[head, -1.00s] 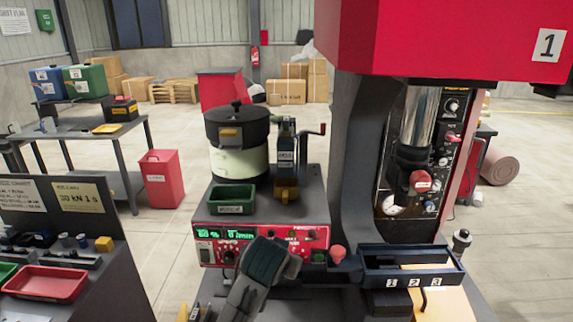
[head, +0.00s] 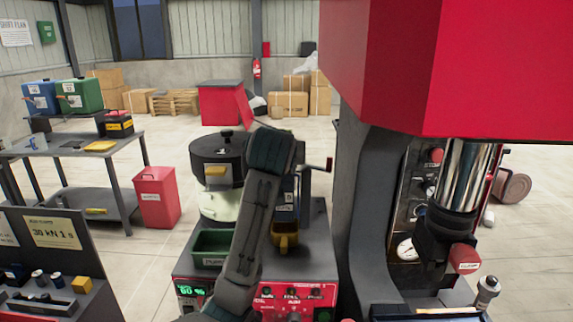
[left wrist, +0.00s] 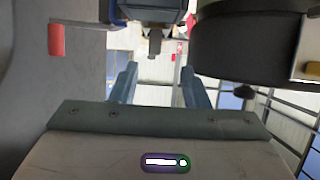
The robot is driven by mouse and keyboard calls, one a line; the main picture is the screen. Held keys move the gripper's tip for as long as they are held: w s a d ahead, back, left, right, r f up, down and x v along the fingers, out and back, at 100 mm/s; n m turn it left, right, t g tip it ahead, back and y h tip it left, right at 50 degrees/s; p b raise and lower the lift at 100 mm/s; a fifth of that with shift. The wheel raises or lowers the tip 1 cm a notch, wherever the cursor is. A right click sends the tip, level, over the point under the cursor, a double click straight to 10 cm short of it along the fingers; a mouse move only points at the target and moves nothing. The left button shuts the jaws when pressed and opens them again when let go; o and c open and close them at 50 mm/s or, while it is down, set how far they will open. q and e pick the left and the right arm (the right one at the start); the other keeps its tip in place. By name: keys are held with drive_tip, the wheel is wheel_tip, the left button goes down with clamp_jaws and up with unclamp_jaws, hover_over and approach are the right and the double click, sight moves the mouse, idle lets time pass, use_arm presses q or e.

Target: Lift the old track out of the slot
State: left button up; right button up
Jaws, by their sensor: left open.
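The feeder's dark round bowl (head: 216,150) stands on a pale base, partly behind my left arm. Right beside it is an upright blue-grey unit (head: 287,208) with a label, and a yellow part (head: 284,240) at its foot. I cannot clearly make out the old track or its slot. My left gripper (left wrist: 158,85) is open and empty in the left wrist view; my raised arm hides it in the head view. Beyond its fingers are the blue-grey unit (left wrist: 152,14), with a narrow grey stub, and the dark bowl (left wrist: 245,45). My right gripper is not in view.
A green tray (head: 212,244) sits left of my arm on the feeder's table. The large red-topped press (head: 440,70) closes off the right side. A red bin (head: 158,200) stands left.

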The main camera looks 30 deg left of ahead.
use_arm(q)
drive_tip(key=shift+p+x, duration=0.35)
drive_tip(key=shift+x, duration=0.45)
drive_tip(key=p+x, duration=0.2)
drive_tip(key=x, duration=0.2)
drive_tip(key=shift+w+r+p, duration=0.25)
drive_tip(key=shift+w+p, duration=0.15)
drive_tip(key=shift+w, duration=0.15)
drive_tip(key=shift+w+a+f, duration=0.1)
drive_tip(key=shift+w, duration=0.1)
drive_tip(key=shift+w+f, duration=0.1)
drive_tip(key=shift+f, duration=0.05)
clamp_jaws()
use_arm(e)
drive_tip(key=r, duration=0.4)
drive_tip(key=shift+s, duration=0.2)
